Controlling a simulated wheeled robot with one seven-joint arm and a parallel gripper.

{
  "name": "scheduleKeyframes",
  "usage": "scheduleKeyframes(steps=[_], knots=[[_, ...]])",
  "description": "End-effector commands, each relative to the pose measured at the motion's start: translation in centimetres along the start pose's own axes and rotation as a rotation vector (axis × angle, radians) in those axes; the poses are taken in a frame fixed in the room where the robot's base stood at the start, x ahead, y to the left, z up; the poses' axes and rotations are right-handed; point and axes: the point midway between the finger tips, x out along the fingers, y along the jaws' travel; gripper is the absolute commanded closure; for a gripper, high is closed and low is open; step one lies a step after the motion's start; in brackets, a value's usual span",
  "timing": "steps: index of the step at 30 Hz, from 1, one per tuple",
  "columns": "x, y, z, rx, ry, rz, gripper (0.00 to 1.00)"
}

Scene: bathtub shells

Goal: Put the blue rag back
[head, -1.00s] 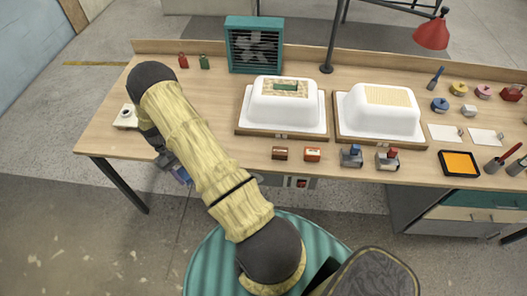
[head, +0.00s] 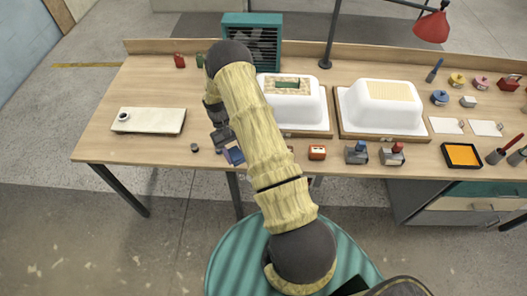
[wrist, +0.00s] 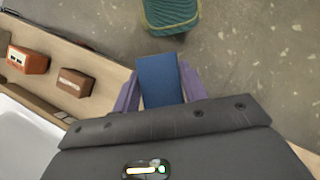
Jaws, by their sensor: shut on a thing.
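The blue rag (wrist: 158,80) shows in the wrist view as a flat blue rectangle between my gripper's two purple fingers. My gripper (wrist: 159,90) is shut on it. In the head view the blue rag (head: 235,156) is small and partly hidden, at the end of my arm near the bench's front edge. My gripper (head: 228,148) is there too, left of the nearer white tub shell (head: 300,108), with its fingers mostly hidden.
An orange-red box (wrist: 27,60) and a brown box (wrist: 75,82) stand near the bench edge. A pale slab (head: 150,122) with a small cup lies at the left. A teal fan (head: 265,40) stands behind. A second white shell (head: 382,110) stands right.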

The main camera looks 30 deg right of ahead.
Motion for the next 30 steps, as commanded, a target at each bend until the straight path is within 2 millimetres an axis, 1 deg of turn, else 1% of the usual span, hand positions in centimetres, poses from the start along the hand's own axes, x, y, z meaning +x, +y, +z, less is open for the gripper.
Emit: scheduleKeyframes(steps=[14, 17, 19, 23, 26, 30], knots=[[0.0, -0.1, 0.0, -0.001, 0.000, 0.000, 0.82], [0.1, -0.1, -0.1, 0.023, 0.000, -0.014, 0.82], [0.2, -0.1, -0.1, 0.070, 0.001, -0.045, 0.82], [0.5, -0.1, -0.3, 0.254, 0.001, -0.164, 0.82], [0.3, 0.0, -0.6, 0.468, 0.000, -0.302, 0.82], [-0.4, 0.8, -1.3, 0.808, -0.001, -0.520, 0.82]])
